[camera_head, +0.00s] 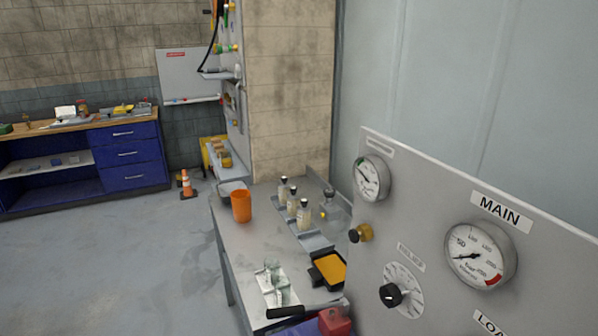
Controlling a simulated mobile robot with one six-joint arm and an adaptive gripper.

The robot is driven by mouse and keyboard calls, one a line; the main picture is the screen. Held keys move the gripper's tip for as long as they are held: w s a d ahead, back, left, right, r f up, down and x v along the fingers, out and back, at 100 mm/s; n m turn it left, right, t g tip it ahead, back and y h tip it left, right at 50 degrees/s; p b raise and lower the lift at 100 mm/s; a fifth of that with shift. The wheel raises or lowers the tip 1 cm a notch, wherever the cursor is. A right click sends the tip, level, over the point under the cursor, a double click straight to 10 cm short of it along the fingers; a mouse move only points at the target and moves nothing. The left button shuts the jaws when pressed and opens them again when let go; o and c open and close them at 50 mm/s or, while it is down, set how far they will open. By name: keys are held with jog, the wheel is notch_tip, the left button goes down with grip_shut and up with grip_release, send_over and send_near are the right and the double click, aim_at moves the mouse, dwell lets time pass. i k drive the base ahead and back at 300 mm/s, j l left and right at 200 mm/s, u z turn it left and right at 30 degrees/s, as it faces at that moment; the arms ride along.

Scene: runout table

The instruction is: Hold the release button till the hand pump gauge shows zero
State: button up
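A grey panel carries a large round gauge (480,255) under a label reading MAIN; its needle points to the lower left, and its scale ends in a red band. A smaller gauge (371,178) sits at the panel's upper left, its exact reading too small to tell. A brass-coloured knob (362,234) and a dial with a black knob (392,295) are below it. I cannot identify a release button or a hand pump with its gauge. My gripper is not in view.
A grey metal table (240,262) holds an orange cup (241,206), several small bottles (303,216), a black tray with orange contents (328,270) and a black handle-like bar (285,312). A red object (335,321) is at its near edge. Open floor (110,265) lies left.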

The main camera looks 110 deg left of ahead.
aim_at(354, 235)
jog(key=u, duration=3.35)
